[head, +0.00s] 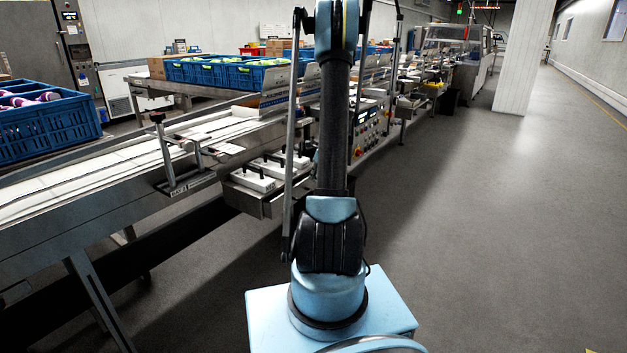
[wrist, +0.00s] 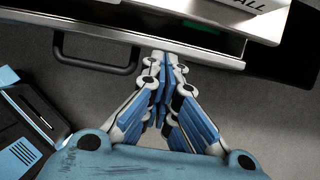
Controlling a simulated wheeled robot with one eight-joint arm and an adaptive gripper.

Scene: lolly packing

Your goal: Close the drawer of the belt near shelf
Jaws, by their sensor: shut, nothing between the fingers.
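In the wrist view the drawer's metal front (wrist: 205,51) runs across the top, with a black bar handle (wrist: 97,66) at left. A strip of the drawer's inside shows behind the front. My gripper (wrist: 165,60) is shut and empty, its fingertips at the drawer front, right of the handle. I cannot tell whether they touch it. My gripper does not show in the head view.
The belt (head: 100,180) runs along the left. Blue crates (head: 45,128) stand at left and behind it (head: 215,72). My arm hides part of the machine. A control panel (head: 368,130) is just right of my arm. The floor (head: 480,220) at right is clear.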

